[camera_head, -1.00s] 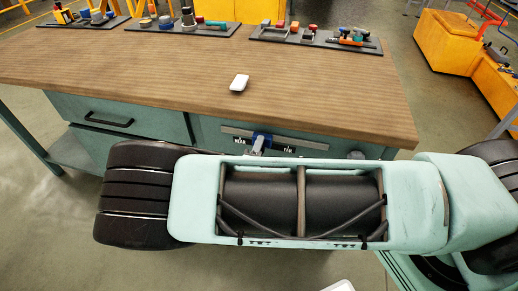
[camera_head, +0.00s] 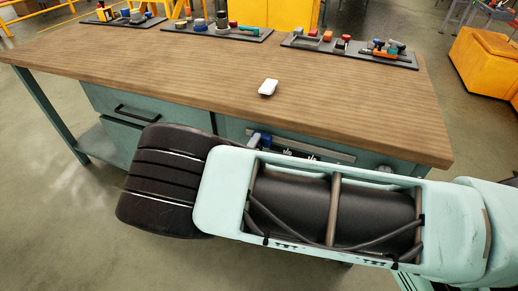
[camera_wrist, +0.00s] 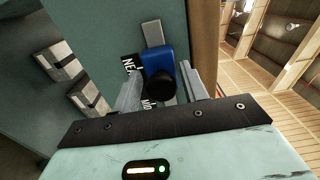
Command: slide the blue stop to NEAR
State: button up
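The blue stop (camera_head: 256,139) sits on the metal rail (camera_head: 320,153) on the bench front, near the rail's left end. In the wrist view the blue stop (camera_wrist: 151,57) shows a round black knob (camera_wrist: 160,85) facing me. The label reading "NE…" (camera_wrist: 129,67) is beside the stop, partly hidden. The MID label (camera_wrist: 149,104) is lower, partly covered by a finger. My gripper (camera_wrist: 168,85) has one finger on each side of the knob, with a visible gap to the right finger; contact on the left is unclear. In the head view my arm hides the gripper.
The wooden bench top (camera_head: 200,65) is above the rail and holds a small white object (camera_head: 268,87). Dark trays of parts stand along its back edge. A drawer handle (camera_head: 135,114) is left of the rail. Two pale blocks (camera_wrist: 75,80) show left in the wrist view.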

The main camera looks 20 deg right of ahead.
jog(key=shift+s, duration=0.1)
jog(key=b+v, duration=0.2)
jog(key=v, duration=1.5)
jog(key=shift+a, duration=0.15)
jog(key=s+d+r+m+g+y+p, duration=0.1)
jog(key=s+d+r+m+g, duration=0.4)
jog(key=m, duration=0.4)
jog(key=s+d+r+m+g+p, duration=0.2)
jog(key=s+d+r+m+g, duration=0.15)
jog(key=m+g, duration=0.5)
jog(key=s+d+r+m+y+p, duration=0.1)
jog(key=s+r+m+y, duration=0.3)
jog(key=r+m, duration=0.4)
jog(key=s+d+r+m+g+y+p, duration=0.1)
jog(key=s+r+m+y, duration=0.4)
jog(key=m, duration=0.8)
notch_tip(320, 180, up, 3)
jog(key=shift+d+r+m+y, duration=0.1)
jog(key=shift+d+m+y, duration=0.2)
jog(key=shift+y, duration=0.3)
